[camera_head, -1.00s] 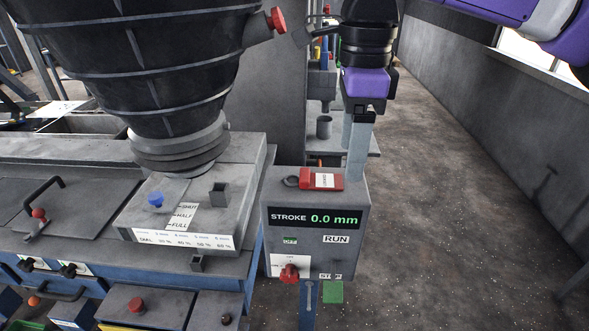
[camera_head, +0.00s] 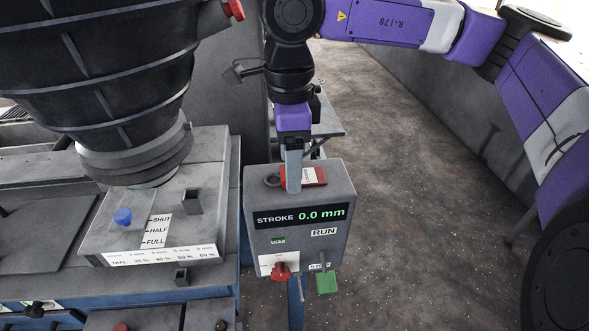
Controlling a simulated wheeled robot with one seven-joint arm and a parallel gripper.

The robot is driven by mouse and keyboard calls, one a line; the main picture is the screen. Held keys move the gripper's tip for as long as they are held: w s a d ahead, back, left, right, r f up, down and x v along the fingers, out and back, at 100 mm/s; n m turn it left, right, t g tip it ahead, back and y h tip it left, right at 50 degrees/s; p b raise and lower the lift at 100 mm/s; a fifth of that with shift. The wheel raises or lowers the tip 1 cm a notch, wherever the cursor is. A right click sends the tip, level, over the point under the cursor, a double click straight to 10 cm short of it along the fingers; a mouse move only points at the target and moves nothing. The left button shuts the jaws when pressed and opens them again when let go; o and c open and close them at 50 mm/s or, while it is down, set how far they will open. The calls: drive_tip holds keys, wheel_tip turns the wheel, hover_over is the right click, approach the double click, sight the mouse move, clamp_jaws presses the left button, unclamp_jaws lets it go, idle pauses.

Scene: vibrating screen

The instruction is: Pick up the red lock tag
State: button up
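The red lock tag (camera_head: 316,177) lies on top of the grey control box (camera_head: 339,182). It has a white label and a dark ring at its left end. My gripper (camera_head: 292,186) points straight down over the tag, and a grey finger covers part of it between ring and label. The other finger is mostly hidden, so I cannot tell whether the gripper is open or shut, or whether it touches the tag.
The box front has a STROKE 0.0 mm display (camera_head: 300,215), a red knob (camera_head: 281,270) and a green tag (camera_head: 327,283). A large black ribbed hopper (camera_head: 100,70) stands left. A panel with a blue knob (camera_head: 122,216) is beside the box. Open floor lies right.

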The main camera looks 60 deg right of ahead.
drive_tip(key=shift+f, duration=0.45)
drive_tip(key=shift+c, duration=0.2)
clamp_jaws()
drive_tip(key=shift+r, duration=0.15)
wheel_tip(320, 180, up, 20)
drive_tip(key=p, duration=0.5)
